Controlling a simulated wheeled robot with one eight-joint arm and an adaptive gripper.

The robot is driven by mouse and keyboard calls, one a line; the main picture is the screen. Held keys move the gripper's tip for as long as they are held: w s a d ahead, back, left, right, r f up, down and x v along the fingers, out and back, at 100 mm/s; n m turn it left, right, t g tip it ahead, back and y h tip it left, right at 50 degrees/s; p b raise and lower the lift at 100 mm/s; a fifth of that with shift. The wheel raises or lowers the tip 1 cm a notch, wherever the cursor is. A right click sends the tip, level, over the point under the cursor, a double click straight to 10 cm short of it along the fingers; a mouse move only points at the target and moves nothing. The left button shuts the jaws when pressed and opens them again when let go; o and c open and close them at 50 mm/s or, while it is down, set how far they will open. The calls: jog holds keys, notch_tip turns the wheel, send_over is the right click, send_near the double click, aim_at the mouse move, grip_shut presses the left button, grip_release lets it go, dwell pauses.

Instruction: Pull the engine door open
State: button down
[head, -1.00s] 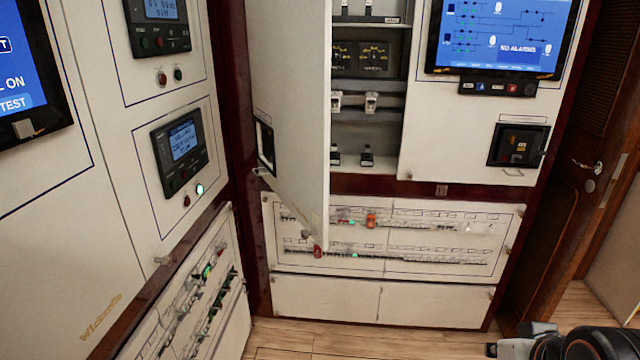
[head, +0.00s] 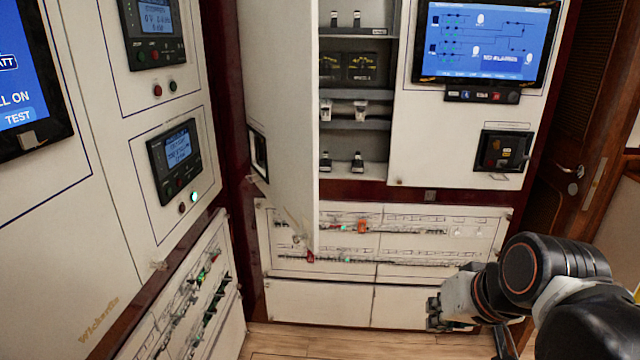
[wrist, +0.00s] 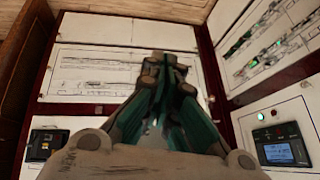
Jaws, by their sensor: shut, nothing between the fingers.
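A white cabinet door (head: 283,110) stands swung out in the middle of the head view, with open shelves (head: 355,120) beside it. I see no readable label naming it the engine door. A dark recessed latch (head: 258,152) sits on its left side. My gripper (head: 436,312) is low on the right in the head view, clear of the door and in front of the lower breaker panel. In the wrist view my gripper (wrist: 170,65) is shut and empty, with its fingers together. It hides part of the panel behind it there.
A breaker panel (head: 400,236) with small switches lies below the shelves. A blue screen (head: 485,38) and a dark square unit (head: 503,150) are on the right wall panel. A wooden door (head: 560,130) stands far right. Left are control panels (head: 175,160). Wood floor (head: 300,342) shows below.

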jog(key=w+a+r+m+g+y+p, duration=0.1)
jog(key=w+a+r+y, duration=0.15)
jog(key=w, duration=0.55)
jog(key=w+a+r+y+p, duration=0.2)
jog(key=w+a+r, duration=0.1)
jog(key=w, duration=0.5)
jog(key=w+a+r+m+g+y+p, duration=0.1)
jog(key=w+a+r+y, duration=0.15)
jog(key=w, duration=0.65)
jog(key=w+f+y+p, duration=0.45)
jog(key=w+y, duration=0.45)
jog(key=w, duration=0.8)
jog(key=s+b+x, duration=0.3)
jog(key=x, duration=1)
jog(key=shift+s+a+f, duration=0.2)
jog(key=shift+a+f, duration=0.2)
jog(key=shift+f, duration=0.25)
jog(key=shift+a, duration=0.1)
